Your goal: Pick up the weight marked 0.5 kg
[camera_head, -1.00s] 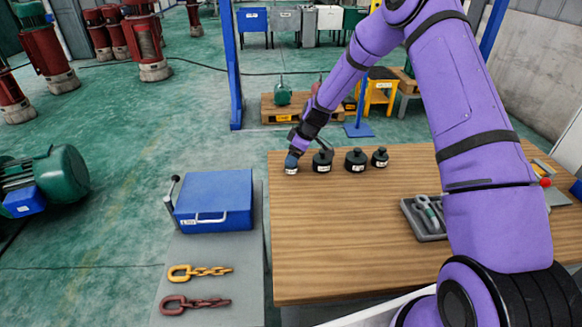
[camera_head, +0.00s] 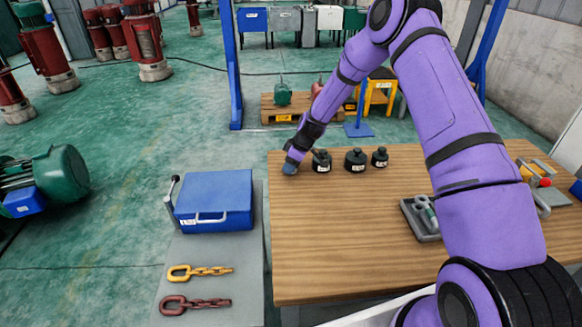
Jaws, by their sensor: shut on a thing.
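Three black weights with pale labels stand upright in a row at the back of the wooden table: a left one (camera_head: 321,162), a middle one (camera_head: 355,161) and a smaller right one (camera_head: 380,158). The label figures are too small to read, so I cannot tell which is marked 0.5 kg. My gripper (camera_head: 289,168) is at the table's back left corner, just left of the row. It is shut on a small dark bluish thing, probably another weight, mostly hidden by the gripper. I cannot tell whether this thing touches the table.
The wooden table (camera_head: 345,240) is clear in its middle. A grey tray (camera_head: 423,232) with metal parts lies on its right, partly behind my arm.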

